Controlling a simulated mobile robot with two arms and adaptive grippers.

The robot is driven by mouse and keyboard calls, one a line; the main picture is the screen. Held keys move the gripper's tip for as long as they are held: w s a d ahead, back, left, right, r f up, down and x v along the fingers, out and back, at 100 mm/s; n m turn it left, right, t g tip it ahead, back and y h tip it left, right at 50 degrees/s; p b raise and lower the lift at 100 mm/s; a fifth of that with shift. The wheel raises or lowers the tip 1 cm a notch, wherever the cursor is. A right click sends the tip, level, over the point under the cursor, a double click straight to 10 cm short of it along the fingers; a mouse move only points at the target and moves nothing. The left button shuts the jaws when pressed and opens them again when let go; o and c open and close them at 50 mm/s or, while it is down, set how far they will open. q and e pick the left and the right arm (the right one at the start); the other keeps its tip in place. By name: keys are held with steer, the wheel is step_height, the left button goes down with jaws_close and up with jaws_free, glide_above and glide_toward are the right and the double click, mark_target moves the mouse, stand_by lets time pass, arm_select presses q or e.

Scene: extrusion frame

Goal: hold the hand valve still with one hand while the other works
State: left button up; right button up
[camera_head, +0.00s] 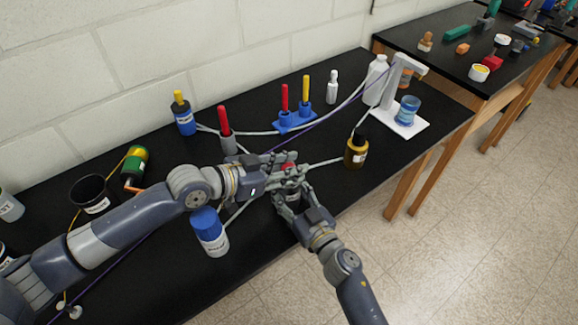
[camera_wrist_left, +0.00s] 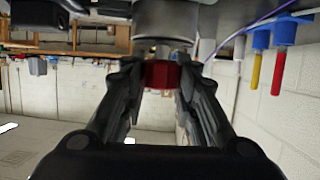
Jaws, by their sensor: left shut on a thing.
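The hand valve shows as a red part (camera_head: 289,167) in the head view, mostly hidden by my two grippers at the middle of the black table. My left gripper (camera_head: 284,170) comes in from the left and is shut on the red part. In the left wrist view, the left gripper's fingers (camera_wrist_left: 161,80) press the red part from both sides, and a grey round body (camera_wrist_left: 167,20) adjoins it. My right gripper (camera_head: 289,192) comes from the lower right, its fingers around the valve's lower area. Whether they touch it is hidden.
A blue-capped bottle (camera_head: 209,232) stands close below the left arm. A brown bottle (camera_head: 356,151) stands right of the grippers. A blue rack (camera_head: 296,121) with red and yellow handles is behind. A white stand (camera_head: 402,122) holds a blue beaker. Cables cross the table (camera_head: 260,245).

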arm_select(q)
steer(key=shift+s+f+m+g, duration=0.1)
steer(key=shift+m+g, duration=0.2)
steer(key=shift+g, duration=0.1)
arm_select(e)
steer(key=shift+a, duration=0.2)
steer(key=shift+c, duration=0.2)
arm_select(q)
steer(key=shift+w+a, duration=0.15)
steer(key=shift+w, duration=0.05)
steer(key=o, duration=1.1)
arm_select(e)
steer(key=shift+d, duration=0.1)
arm_select(q)
steer(key=shift+h, duration=0.3)
step_height(320, 180, up, 10)
steer(key=shift+r, duration=0.1)
arm_select(e)
steer(key=o, duration=1.3)
